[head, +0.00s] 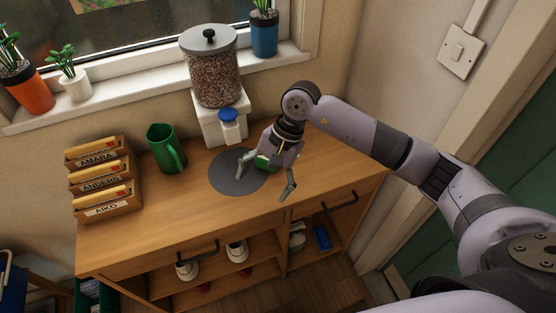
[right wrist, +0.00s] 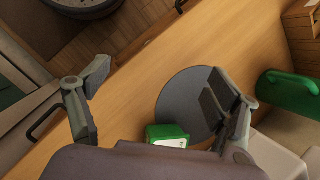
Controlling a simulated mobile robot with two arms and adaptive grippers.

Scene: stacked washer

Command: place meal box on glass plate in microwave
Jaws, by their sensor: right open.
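A small green box (head: 263,162) with a white label sits on the wooden cabinet top, at the edge of a dark grey round mat (head: 226,181). My right gripper (head: 265,187) is open above the cabinet top and partly hides the box in the head view. In the right wrist view the box (right wrist: 166,135) shows low between the spread fingers of the right gripper (right wrist: 155,85), with nothing held. The mat (right wrist: 175,105) lies beside it, partly behind one finger. I cannot tell whether this box is the meal box. No microwave or glass plate is recognisable. My left gripper is out of view.
A green mug (head: 162,150) stands left of the mat, with name-labelled wooden holders (head: 104,180) further left. A dispenser with a filled jar (head: 213,75) stands behind the mat. Shoes (head: 237,250) sit on the shelf below. The front of the top is clear.

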